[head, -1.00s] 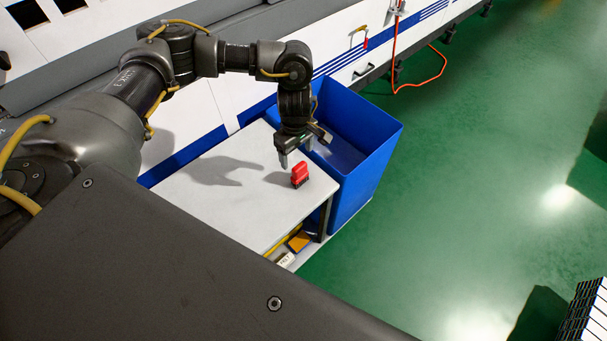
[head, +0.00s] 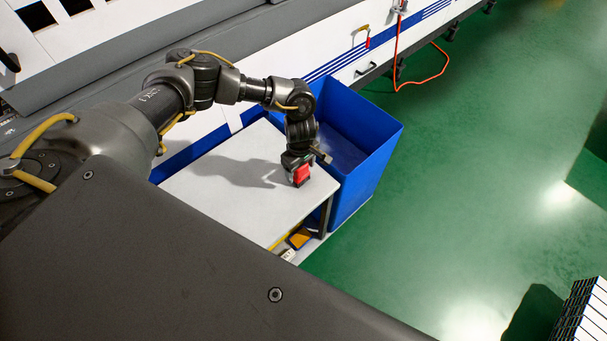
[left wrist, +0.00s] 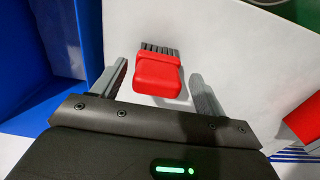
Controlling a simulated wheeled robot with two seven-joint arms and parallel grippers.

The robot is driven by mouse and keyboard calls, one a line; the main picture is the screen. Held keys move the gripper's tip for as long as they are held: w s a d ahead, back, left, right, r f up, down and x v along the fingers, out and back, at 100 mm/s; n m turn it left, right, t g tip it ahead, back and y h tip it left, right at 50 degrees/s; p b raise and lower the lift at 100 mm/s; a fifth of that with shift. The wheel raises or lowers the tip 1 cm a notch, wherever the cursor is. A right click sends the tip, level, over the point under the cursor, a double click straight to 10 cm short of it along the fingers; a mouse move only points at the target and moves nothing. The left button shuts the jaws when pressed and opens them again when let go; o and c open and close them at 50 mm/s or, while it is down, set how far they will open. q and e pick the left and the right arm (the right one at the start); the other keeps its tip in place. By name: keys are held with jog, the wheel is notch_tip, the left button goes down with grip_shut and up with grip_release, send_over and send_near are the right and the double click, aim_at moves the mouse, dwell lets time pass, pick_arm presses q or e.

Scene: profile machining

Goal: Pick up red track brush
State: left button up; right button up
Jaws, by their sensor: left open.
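My left gripper (left wrist: 160,90) is open, with one finger on each side of the brush and a gap to each. In the head view the left gripper (head: 299,160) is low over the table at the brush, and its fingers are mostly hidden. My right gripper is not in view.
A blue bin (head: 375,155) stands right beside the table. A white machine (head: 340,50) with blue stripes runs behind. In the left wrist view another red object (left wrist: 303,122) is cut off at the right edge.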

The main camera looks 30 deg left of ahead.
pick_arm(q)
jog(key=c, duration=1.1)
jog(key=shift+r, duration=0.15)
jog(key=shift+r+b, duration=0.25)
jog(key=shift+b, duration=0.1)
notch_tip(320, 180, up, 2)
jog(key=shift+w+r+b, duration=0.1)
jog(key=shift+b, duration=0.65)
jog(key=s+d+r+b, duration=0.2)
jog(key=s+d+r, duration=0.6)
jog(key=s+r, duration=0.2)
jog(key=shift+s, duration=0.85)
